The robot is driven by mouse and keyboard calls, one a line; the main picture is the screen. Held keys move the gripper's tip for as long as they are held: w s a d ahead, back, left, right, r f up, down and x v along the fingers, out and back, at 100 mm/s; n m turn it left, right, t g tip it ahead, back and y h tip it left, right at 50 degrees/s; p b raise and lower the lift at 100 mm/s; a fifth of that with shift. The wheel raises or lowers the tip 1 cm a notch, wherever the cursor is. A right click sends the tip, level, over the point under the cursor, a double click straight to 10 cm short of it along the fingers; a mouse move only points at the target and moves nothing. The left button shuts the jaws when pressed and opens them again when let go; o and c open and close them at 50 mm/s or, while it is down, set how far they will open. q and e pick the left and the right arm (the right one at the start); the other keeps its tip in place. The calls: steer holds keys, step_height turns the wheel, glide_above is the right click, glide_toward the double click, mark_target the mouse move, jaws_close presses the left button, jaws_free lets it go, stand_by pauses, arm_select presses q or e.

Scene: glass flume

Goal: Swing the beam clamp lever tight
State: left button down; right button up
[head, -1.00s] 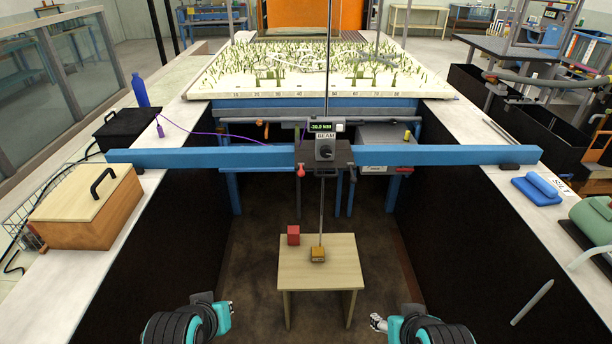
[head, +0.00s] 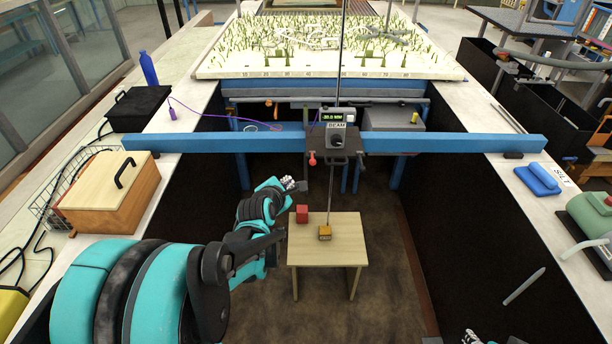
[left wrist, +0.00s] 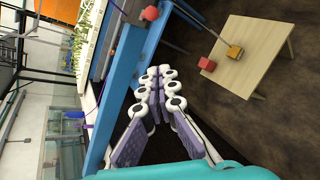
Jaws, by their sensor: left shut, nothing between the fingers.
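The blue beam (head: 210,142) spans the flume, with a dark clamp carriage (head: 335,142) labelled BEAM at its middle. The lever's red knob (head: 312,159) hangs below the carriage's left side. In the left wrist view the red knob (left wrist: 151,13) is at the top, beyond the fingers, and the blue beam (left wrist: 122,85) runs beside them. My left gripper (head: 292,184) is shut and empty, below and left of the knob and apart from it. Its fingers also show in the left wrist view (left wrist: 160,78). My right gripper (head: 471,338) is cut off at the bottom edge.
A small wooden table (head: 345,245) stands below the beam with a red cube (head: 302,213) and an orange block (head: 325,232). A thin rod rises from the block to the carriage. A wooden box (head: 95,212) sits on the left ledge. The flume floor is otherwise open.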

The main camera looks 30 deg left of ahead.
mark_target(312, 159)
arm_select(q)
steer(key=w+f+b, duration=0.2)
steer(key=w+b, duration=0.1)
steer(key=w, duration=0.7)
steer(key=shift+a+f, duration=0.2)
steer(key=shift+a, duration=0.05)
steer(key=shift+r, duration=0.1)
steer(key=shift+w+r+g+p, duration=0.1)
steer(key=shift+r+g+p, duration=0.3)
steer(key=shift+p, duration=0.4)
